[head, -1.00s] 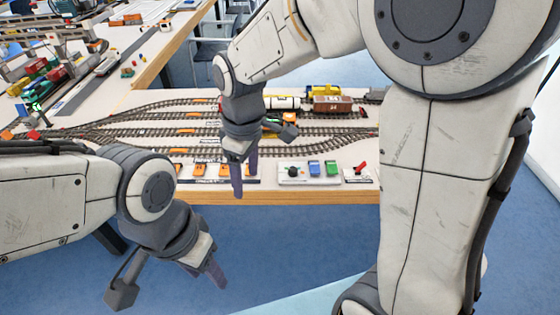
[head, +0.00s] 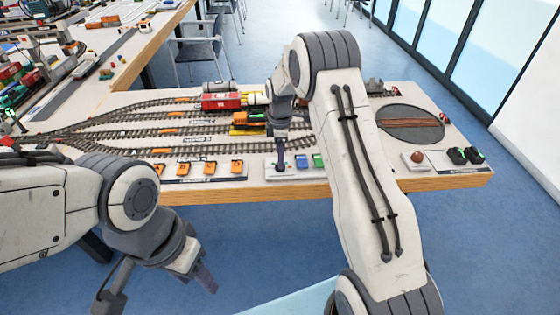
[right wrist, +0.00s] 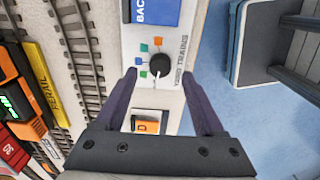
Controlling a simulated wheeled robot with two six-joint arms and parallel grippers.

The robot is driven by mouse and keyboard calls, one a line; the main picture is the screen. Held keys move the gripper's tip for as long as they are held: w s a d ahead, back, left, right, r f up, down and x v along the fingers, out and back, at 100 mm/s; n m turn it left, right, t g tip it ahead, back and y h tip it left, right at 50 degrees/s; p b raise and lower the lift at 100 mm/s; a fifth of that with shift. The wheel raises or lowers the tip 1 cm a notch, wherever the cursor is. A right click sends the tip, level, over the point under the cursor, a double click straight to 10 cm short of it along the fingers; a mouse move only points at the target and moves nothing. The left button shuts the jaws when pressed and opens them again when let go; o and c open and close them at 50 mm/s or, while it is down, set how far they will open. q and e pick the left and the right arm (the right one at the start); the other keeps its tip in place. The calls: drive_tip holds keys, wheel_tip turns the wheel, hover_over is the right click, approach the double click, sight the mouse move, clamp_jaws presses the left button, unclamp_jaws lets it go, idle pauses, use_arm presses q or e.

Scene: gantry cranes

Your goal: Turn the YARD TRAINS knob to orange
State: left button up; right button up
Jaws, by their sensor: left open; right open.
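The YARD TRAINS knob (right wrist: 160,65) is black and round, on a white panel in the right wrist view. A white pointer mark on it points toward the bottom of the picture. Small coloured squares, including an orange one (right wrist: 158,41) and a green one (right wrist: 144,47), lie around its upper and left side. My right gripper (right wrist: 158,74) is open, with its fingertips on either side of the knob; I cannot tell if they touch it. In the head view my right gripper (head: 280,160) hides the knob on its panel. My left gripper (head: 158,290) is open and empty before the table.
A blue button (right wrist: 156,11) sits beyond the knob and an orange switch (right wrist: 146,125) on the near side. Tracks with trains, including a red wagon (head: 221,101), lie behind the panel. A brown knob (head: 418,156) and a turntable (head: 410,124) are farther right.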

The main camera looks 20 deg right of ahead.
drive_tip(key=shift+f, duration=1.65)
drive_tip(key=shift+c, duration=0.3)
clamp_jaws()
